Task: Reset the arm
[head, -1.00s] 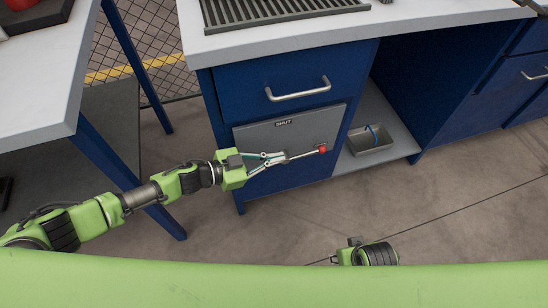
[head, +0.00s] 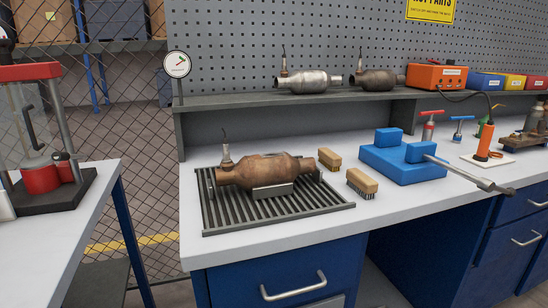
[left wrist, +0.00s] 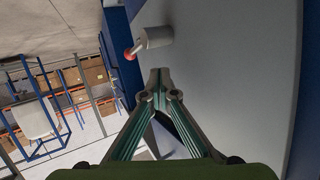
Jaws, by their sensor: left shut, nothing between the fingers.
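My left gripper (left wrist: 160,80) shows in the left wrist view with its fingers together and nothing between them. It is close to a flat pale grey panel (left wrist: 225,65). A light-coloured cylindrical lever (left wrist: 155,37) with a red knob (left wrist: 131,52) stands out from this panel, beyond the fingertips; a gap shows between them in the picture. Neither of my arms shows in the head view now. My right gripper is in neither current view.
The workbench (head: 192,210) carries a slatted grate (head: 215,225) holding a brown converter (head: 265,170), two brushes and a blue vise (head: 400,165). A drawer handle (head: 293,287) sticks out below. A side table (head: 90,215) with a red press (head: 40,178) stands left.

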